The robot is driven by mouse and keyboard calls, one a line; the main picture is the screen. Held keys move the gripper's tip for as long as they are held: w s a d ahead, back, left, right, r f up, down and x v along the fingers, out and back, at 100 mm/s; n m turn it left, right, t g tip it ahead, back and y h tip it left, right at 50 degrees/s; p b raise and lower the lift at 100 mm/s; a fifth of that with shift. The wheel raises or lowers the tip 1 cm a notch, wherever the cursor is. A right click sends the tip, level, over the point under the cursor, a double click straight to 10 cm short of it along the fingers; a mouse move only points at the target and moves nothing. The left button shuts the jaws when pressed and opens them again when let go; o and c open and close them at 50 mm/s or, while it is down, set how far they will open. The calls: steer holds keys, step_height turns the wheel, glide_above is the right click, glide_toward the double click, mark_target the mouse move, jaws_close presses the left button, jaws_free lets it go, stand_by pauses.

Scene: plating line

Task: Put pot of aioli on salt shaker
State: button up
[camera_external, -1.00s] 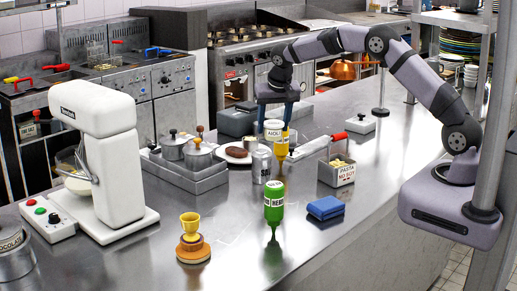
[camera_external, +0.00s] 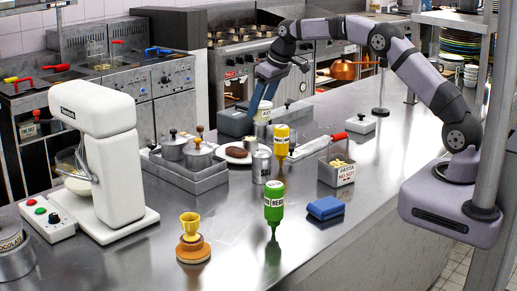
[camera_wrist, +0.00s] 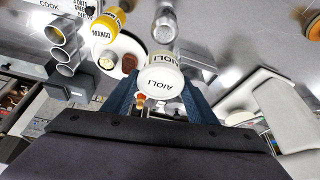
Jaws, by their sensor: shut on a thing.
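My gripper (camera_external: 260,103) has blue fingers and is shut on the pot of aioli (camera_wrist: 160,84), a white pot with AIOLI lettering on its lid and side. In the wrist view the pot is between the fingers. In the external view the pot (camera_external: 264,114) is partly hidden by a finger, behind the yellow bottle. A silver cylinder that looks like the salt shaker (camera_external: 261,166) stands upright on the counter, nearer the camera than the pot. A silver cylinder also shows just beyond the pot in the wrist view (camera_wrist: 164,26).
A yellow mango bottle (camera_external: 281,142) stands close beside the silver cylinder. A green bottle (camera_external: 274,200), blue cloth (camera_external: 325,208), pasta box (camera_external: 337,174), pots in a steel tray (camera_external: 187,180) and a plate with a brown patty (camera_external: 238,153) surround it. The front counter has clear room.

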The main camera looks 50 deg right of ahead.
mark_target(270, 112)
steer(key=shift+f+p, duration=1.9)
steer(key=shift+f, duration=3.1)
steer(key=shift+f, duration=0.15)
steer(key=o, duration=1.1)
steer(key=shift+r, duration=0.25)
steer(key=b+v, duration=0.4)
steer(key=v, duration=0.8)
steer(key=shift+d, duration=0.1)
steer(key=shift+f, duration=0.1)
